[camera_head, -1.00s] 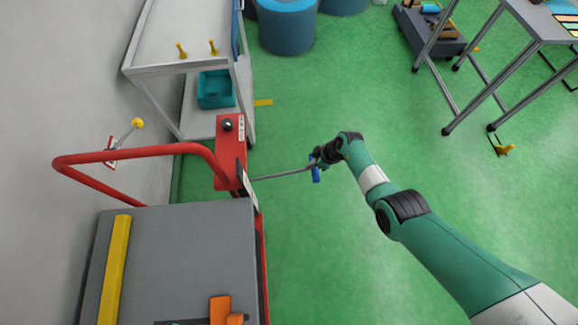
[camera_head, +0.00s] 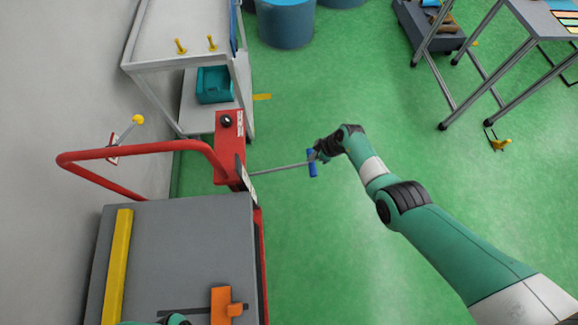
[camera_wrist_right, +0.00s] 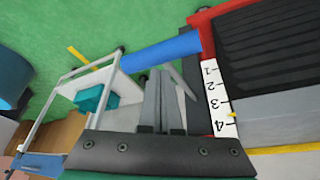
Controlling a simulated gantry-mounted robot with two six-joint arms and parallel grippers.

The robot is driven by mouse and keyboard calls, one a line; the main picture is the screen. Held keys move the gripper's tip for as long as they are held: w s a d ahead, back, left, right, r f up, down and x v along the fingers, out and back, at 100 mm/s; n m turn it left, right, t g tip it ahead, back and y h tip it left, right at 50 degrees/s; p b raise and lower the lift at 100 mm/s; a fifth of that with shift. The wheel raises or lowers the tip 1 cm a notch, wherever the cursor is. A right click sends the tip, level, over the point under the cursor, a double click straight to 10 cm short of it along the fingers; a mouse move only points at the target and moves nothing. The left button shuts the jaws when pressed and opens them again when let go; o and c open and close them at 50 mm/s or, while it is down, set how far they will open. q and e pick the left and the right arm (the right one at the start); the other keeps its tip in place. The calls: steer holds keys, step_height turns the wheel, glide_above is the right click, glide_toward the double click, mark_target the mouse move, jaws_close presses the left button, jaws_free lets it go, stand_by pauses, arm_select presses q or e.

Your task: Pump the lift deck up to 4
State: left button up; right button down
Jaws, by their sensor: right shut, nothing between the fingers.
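The lift has a grey deck (camera_head: 180,245) with a red rail (camera_head: 130,152) and red post (camera_head: 228,147). A grey pump lever (camera_head: 280,169) runs right from the post to a blue grip (camera_head: 311,163). My right gripper (camera_head: 318,157) is at that grip. In the right wrist view its fingers (camera_wrist_right: 160,100) are shut and empty, close to the blue grip (camera_wrist_right: 160,50); I cannot tell whether they touch. A white scale (camera_wrist_right: 218,100) reads 1 to 4, with a small yellow mark (camera_wrist_right: 233,115) between 3 and 4, near 4. My left gripper is not in view.
A yellow bar (camera_head: 118,265) and an orange piece (camera_head: 221,305) are on the deck. A grey cart (camera_head: 180,66) with a teal bin (camera_head: 214,85) stands behind. Blue drums (camera_head: 286,25) are farther back. A metal-legged table (camera_head: 520,70) stands at right.

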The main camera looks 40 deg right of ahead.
mark_target(310, 166)
steer(key=f+b, duration=0.3)
steer(key=f, duration=0.1)
steer(key=f+b, duration=0.3)
steer(key=shift+a+f+b, duration=0.2)
steer(key=shift+f+b, duration=0.1)
steer(key=shift+f, duration=0.1)
stand_by(0.5)
steer(key=r+p, duration=0.8)
steer(key=p, duration=0.1)
steer(key=shift+s+d+r, duration=0.1)
steer(key=shift+d+r, duration=0.1)
steer(key=shift+s+d+r, duration=0.1)
steer(key=shift+s+d, duration=0.05)
steer(key=shift+d, duration=0.05)
steer(key=shift+a, duration=0.15)
steer(key=shift+w, duration=0.2)
